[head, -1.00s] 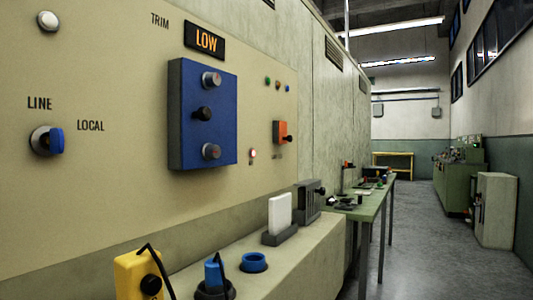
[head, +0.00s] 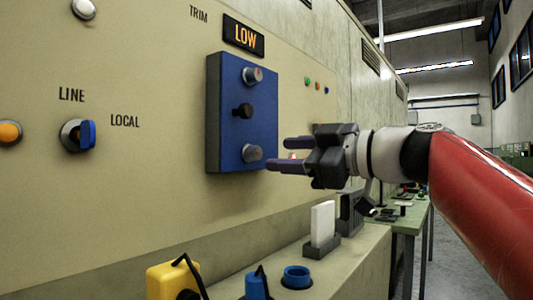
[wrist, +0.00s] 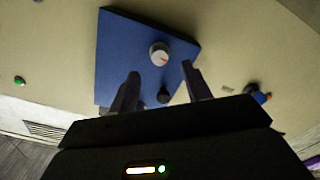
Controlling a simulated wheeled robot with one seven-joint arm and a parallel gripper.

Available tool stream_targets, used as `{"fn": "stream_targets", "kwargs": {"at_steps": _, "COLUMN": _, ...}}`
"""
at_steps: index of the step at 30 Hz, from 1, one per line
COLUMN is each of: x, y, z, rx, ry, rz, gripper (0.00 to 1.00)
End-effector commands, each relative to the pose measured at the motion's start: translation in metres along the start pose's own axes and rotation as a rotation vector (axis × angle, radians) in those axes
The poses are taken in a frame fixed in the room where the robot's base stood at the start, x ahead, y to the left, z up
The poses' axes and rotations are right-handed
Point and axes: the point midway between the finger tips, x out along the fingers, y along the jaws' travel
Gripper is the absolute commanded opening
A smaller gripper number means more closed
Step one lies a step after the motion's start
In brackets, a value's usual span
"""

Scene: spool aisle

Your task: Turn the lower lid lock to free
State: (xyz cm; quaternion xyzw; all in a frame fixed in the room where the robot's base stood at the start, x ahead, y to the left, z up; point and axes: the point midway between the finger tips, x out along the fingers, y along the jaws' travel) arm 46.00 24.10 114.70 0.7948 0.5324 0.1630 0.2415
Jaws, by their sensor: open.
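A blue lid (head: 222,120) is on the beige panel, with a grey round lock at its top (head: 252,75), a black knob (head: 243,110) in the middle and the lower lid lock (head: 252,153), also grey, at the bottom. My gripper (head: 278,155) is open, its fingers pointing left at the height of the lower lock, with a small gap to it in the picture. In the wrist view, which looks turned over, the lower lock (wrist: 160,52) has a red mark on its face and lies beyond and between the fingertips.
An amber LOW display (head: 243,37) is above the lid. A blue LINE/LOCAL switch (head: 86,134) is to the left. A green table (head: 408,222) stands behind.

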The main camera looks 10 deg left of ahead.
Motion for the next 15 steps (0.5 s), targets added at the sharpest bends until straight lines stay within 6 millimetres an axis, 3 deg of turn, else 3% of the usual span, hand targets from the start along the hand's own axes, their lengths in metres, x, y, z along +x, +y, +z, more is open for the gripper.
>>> {"fn": "stream_targets", "kwargs": {"at_steps": 7, "x": 0.04, "y": 0.001, "z": -0.001, "rx": 0.004, "ry": -0.001, "rz": -0.002, "gripper": 0.49}}
{"fn": "stream_targets", "kwargs": {"at_steps": 15, "x": 0.053, "y": 0.001, "z": 0.0, "rx": 0.002, "ry": -0.003, "rz": 0.002, "gripper": 0.49}}
